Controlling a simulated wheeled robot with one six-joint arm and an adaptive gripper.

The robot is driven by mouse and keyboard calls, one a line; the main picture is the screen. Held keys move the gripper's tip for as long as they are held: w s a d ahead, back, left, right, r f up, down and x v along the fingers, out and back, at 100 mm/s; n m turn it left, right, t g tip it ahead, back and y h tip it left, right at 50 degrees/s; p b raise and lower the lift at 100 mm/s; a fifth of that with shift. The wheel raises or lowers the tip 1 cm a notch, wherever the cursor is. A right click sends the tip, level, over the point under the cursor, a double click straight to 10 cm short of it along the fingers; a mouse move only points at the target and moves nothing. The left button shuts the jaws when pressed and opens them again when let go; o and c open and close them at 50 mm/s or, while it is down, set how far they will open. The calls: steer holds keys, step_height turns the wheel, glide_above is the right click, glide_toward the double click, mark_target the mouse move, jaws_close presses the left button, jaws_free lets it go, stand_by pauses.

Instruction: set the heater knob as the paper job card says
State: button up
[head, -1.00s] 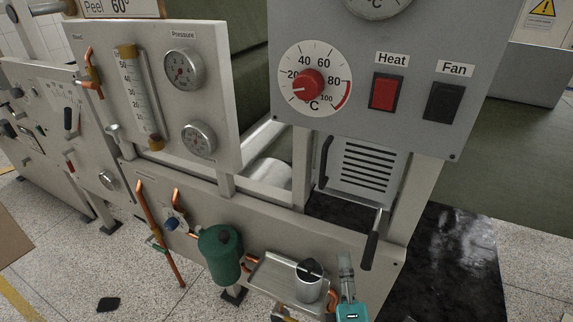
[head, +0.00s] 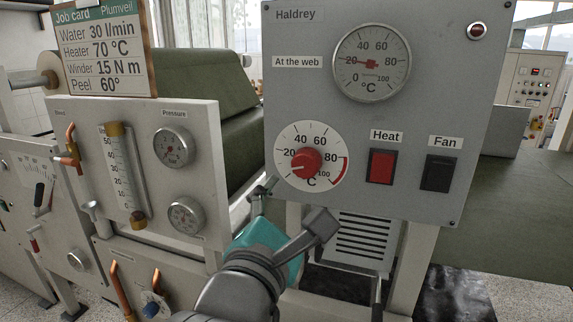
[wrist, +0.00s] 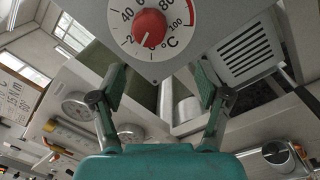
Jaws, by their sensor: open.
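The red heater knob (head: 306,161) sits on a white dial marked 20 to 100 °C, on the grey panel. Its white pointer points to the lower left, below 20, at the low end. The paper job card (head: 106,48) at upper left reads "Heater 70 °C". My gripper (head: 292,208) is open and empty, just below the dial and apart from the knob. In the wrist view the knob (wrist: 150,26) is at the top, beyond and above the spread fingers (wrist: 158,84).
A red Heat switch (head: 381,167) and a dark Fan switch (head: 438,173) are right of the dial. The "At the web" gauge (head: 371,62) above reads about 20. A pale panel with a flow tube (head: 122,170) and pressure gauges (head: 173,147) stands at left.

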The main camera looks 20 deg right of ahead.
mark_target(304, 168)
steer(key=shift+g, duration=0.3)
steer(key=w+d+r, duration=0.1)
steer(key=w, duration=0.1)
steer(key=w+d, duration=0.2)
steer(key=w, duration=0.1)
steer(key=w+d+r, duration=0.1)
steer(key=w+d, duration=0.1)
steer(key=w, duration=0.1)
steer(key=shift+d+r, duration=0.1)
steer(key=shift+r, duration=0.2)
steer(key=c, duration=1.2)
